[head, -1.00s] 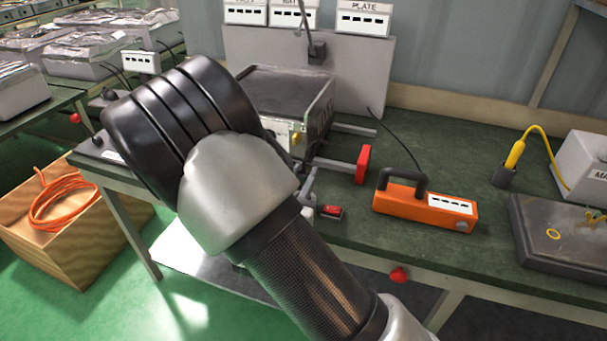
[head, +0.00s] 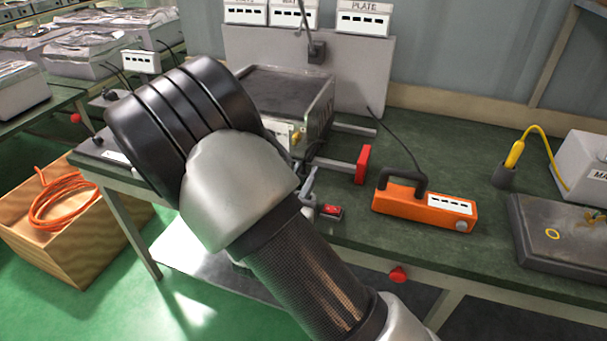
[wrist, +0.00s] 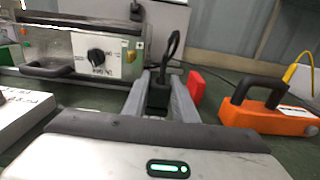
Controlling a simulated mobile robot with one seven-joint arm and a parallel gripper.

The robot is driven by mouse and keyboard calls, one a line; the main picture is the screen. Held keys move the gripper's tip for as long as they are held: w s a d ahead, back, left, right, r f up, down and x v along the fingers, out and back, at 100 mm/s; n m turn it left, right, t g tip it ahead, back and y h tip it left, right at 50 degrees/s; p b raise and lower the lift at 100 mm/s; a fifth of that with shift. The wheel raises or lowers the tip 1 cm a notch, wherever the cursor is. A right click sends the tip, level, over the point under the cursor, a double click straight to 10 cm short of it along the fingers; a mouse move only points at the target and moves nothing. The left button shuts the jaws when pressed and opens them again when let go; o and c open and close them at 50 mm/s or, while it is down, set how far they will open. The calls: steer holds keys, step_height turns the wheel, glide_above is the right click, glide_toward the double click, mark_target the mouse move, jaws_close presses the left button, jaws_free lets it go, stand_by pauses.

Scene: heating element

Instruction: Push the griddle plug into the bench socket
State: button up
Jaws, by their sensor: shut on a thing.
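My gripper (wrist: 160,98) is shut on a black plug (wrist: 158,92) in the wrist view; a dark cord loops up behind it. In the head view my arm hides most of the gripper, and only a grey finger part (head: 307,184) shows, beside the griddle's front right. The griddle (head: 288,95) is a metal box with a dark flat top. Its front, with a black knob (wrist: 97,57) and handle, shows left of the gripper in the wrist view. A black fitting (head: 316,55) with a cord sits on the grey upright panel behind it. I cannot clearly identify the bench socket.
A red block (head: 362,164) ends a rail right of the gripper. A small red-and-black part (head: 331,211) lies near the bench edge. An orange handled box (head: 425,207) stands farther right. The green bench top (head: 450,160) is clear behind the orange box.

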steer(key=shift+f+b, duration=1.5)
steer(key=shift+f, duration=0.75)
steer(key=o, duration=1.1)
steer(key=shift+r, duration=0.1)
steer(key=p+v, duration=0.1)
steer(key=v, duration=1.6)
steer(key=shift+s+a+p, duration=0.1)
steer(key=shift+s+p, duration=0.1)
steer(key=shift+p, duration=0.15)
